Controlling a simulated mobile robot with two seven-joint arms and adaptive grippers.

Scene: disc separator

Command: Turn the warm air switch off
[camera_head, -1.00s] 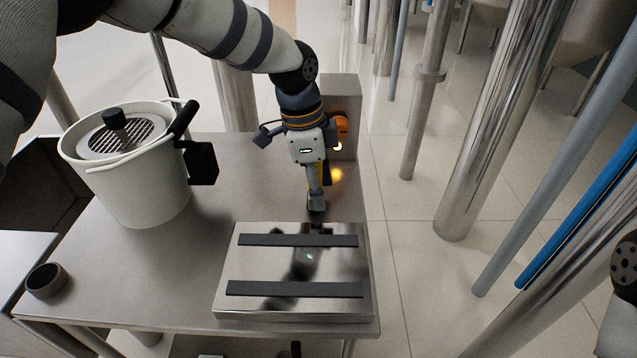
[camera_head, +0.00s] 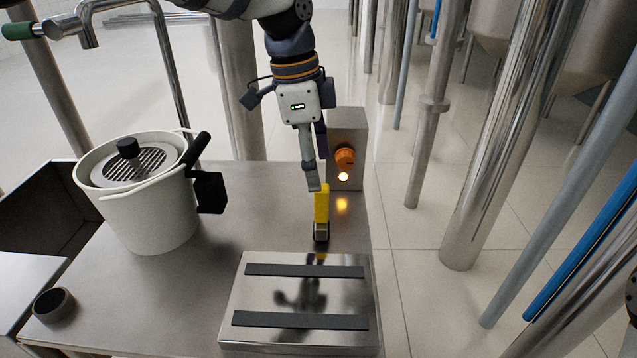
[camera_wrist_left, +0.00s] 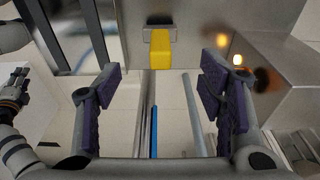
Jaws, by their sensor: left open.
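A grey box (camera_head: 347,140) stands at the table's back right edge, with an orange knob (camera_head: 345,158) and a glowing lamp (camera_head: 343,177) below it. The lever also shows in the wrist view (camera_wrist_left: 160,52), between and beyond the fingers. I cannot tell which of knob and lever is the warm air switch. My left gripper (camera_head: 317,186) is open and empty, just above the lever, with its fingers apart from it.
A shiny plate (camera_head: 300,293) with two dark strips lies at the table's front right. A white pot (camera_head: 150,218) with a grated lid and black handle stands left. A small dark cup (camera_head: 53,304) sits at the front left. Steel pipes (camera_head: 512,130) rise right of the table.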

